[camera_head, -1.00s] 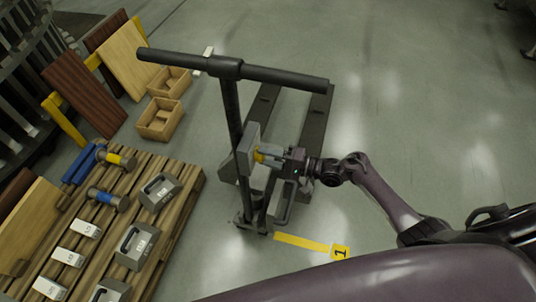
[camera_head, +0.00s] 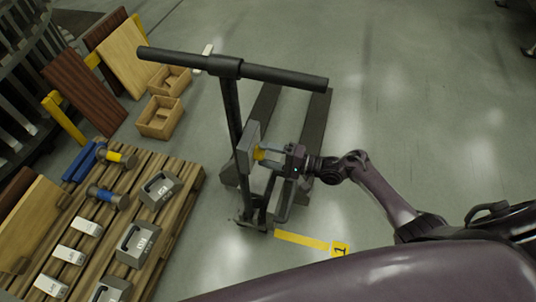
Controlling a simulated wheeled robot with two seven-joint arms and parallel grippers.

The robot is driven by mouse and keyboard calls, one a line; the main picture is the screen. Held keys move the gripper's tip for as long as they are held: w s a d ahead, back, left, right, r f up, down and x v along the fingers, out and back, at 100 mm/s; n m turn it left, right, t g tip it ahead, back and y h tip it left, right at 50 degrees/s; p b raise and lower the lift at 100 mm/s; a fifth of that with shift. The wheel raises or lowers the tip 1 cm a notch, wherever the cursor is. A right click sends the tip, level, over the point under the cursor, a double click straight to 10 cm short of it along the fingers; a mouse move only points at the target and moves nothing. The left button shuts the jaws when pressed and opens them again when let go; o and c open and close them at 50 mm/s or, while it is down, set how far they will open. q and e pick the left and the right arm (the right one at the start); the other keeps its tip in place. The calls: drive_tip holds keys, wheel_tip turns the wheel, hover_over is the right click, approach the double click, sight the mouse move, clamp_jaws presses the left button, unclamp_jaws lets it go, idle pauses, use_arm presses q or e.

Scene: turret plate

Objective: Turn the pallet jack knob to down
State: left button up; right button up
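The pallet jack (camera_head: 231,110) stands in the middle of the head view, with a dark T-shaped handle and two forks on the floor behind it. A grey box (camera_head: 247,147) is fixed at its post. Any knob markings are too small to read. My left gripper is not in view.
A yellow floor strip (camera_head: 300,240) lies in front of the jack. The floor to the right is mostly clear.

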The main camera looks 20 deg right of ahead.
drive_tip(key=b+v, duration=0.1)
drive_tip(key=v, duration=0.6)
drive_tip(key=shift+s+d, duration=0.25)
drive_tip(key=shift+d, duration=0.1)
drive_tip(key=s+f+n+g+h, duration=0.15)
drive_tip(key=s+f+h, duration=0.4)
drive_tip(key=f, duration=0.85)
drive_tip(key=s+f+n+g+h, duration=0.1)
drive_tip(key=s+f+n+h, duration=0.25)
drive_tip(key=s+f, duration=0.65)
drive_tip(key=s+f+n+g+h, duration=0.2)
drive_tip(key=s+f+g+h, duration=0.1)
drive_tip(key=s+f, duration=0.4)
drive_tip(key=s+d+f+n+g+h, duration=0.1)
drive_tip(key=s+f+n+g+h, duration=0.1)
drive_tip(key=s+f, duration=0.6)
drive_tip(key=s+n+g, duration=0.1)
drive_tip(key=s, duration=0.5)
drive_tip(key=shift+s+d+n+h, duration=0.15)
drive_tip(key=shift+s+n+h, duration=0.15)
drive_tip(key=shift+s+h, duration=0.1)
